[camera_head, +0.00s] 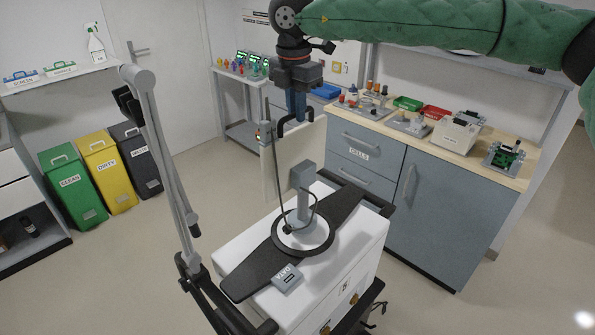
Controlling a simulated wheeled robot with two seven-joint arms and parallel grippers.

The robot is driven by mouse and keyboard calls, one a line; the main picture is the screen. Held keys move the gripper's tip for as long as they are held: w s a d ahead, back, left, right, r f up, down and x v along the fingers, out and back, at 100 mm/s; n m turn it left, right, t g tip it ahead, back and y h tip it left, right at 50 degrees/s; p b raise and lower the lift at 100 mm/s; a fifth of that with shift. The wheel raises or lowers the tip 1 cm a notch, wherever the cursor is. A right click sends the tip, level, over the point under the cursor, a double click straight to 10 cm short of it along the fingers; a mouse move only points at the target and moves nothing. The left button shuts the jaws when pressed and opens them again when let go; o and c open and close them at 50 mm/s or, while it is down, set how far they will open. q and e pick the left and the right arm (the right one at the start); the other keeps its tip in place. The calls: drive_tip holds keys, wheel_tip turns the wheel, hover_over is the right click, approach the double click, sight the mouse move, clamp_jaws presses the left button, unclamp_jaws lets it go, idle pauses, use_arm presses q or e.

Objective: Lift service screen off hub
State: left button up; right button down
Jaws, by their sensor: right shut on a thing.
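The service screen (287,160) is a pale upright panel above the white ventilator cart, seen from its back or edge side. My right gripper (297,118) comes down from the top and is shut on the dark handle at the screen's upper edge. The hub (303,236) is a round white disc with a grey post (302,195) and block in front of the screen. I cannot tell whether the screen still touches the block. A dark cable runs from the screen's side down to the hub and loops round the post. My left gripper is not in view.
A small DATA box (288,277) lies on the cart top (340,243). A jointed grey arm (160,150) stands left of the cart. A counter (440,150) with trays and devices is behind right. Green, yellow and dark bins (100,170) stand left; floor between is clear.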

drive_tip(key=shift+r, duration=1.85)
